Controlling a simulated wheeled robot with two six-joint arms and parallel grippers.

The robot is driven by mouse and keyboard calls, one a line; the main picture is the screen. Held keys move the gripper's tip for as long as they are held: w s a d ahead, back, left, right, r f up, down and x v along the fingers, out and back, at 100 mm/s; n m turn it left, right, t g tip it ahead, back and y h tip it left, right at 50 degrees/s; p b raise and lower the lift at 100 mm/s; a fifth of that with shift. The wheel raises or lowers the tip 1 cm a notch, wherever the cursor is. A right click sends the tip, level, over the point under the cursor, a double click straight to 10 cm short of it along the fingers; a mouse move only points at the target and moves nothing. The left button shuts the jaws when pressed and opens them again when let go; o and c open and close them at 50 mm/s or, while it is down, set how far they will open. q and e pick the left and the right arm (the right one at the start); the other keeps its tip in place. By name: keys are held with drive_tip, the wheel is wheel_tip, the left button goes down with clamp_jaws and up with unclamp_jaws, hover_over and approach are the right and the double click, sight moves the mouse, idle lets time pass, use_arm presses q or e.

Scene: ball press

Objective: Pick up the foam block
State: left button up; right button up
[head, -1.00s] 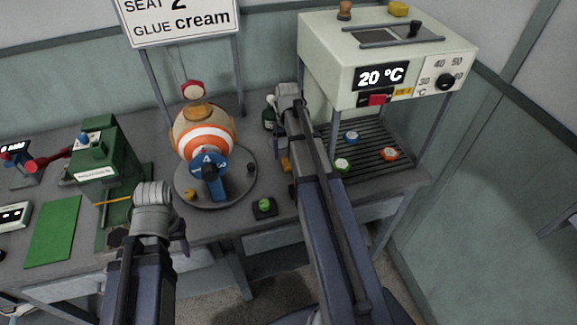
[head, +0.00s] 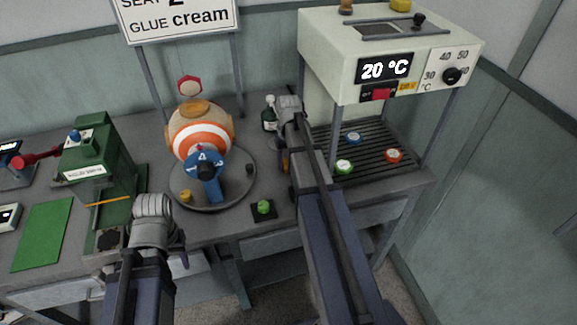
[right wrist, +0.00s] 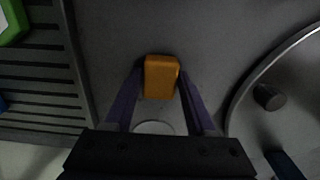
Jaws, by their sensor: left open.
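The foam block is most likely the small orange block (right wrist: 161,77) in the right wrist view, lying on the grey table. It shows in the head view as a small orange patch (head: 285,164), partly hidden by my right arm. My right gripper (right wrist: 161,82) is open, with one finger on each side of the block. The fingertips look close to its sides; I cannot tell whether they touch. In the head view my right gripper is mostly hidden behind its own arm. My left gripper (head: 178,240) is open and empty, near the table's front edge.
A round turntable (head: 240,195) with an orange-and-white ball (head: 200,132) stands left of the block. A heater-like machine (head: 385,60) over a slatted rack (head: 375,140) is on the right. A bottle (head: 268,118) stands behind the block. A green press (head: 95,160) is at left.

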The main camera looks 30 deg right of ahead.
clamp_jaws()
drive_tip(key=shift+r, duration=0.15)
wheel_tip(320, 180, up, 10)
drive_tip(key=p, duration=1)
drive_tip(key=shift+c, duration=1.1)
unclamp_jaws()
drive_tip(key=c, duration=0.6)
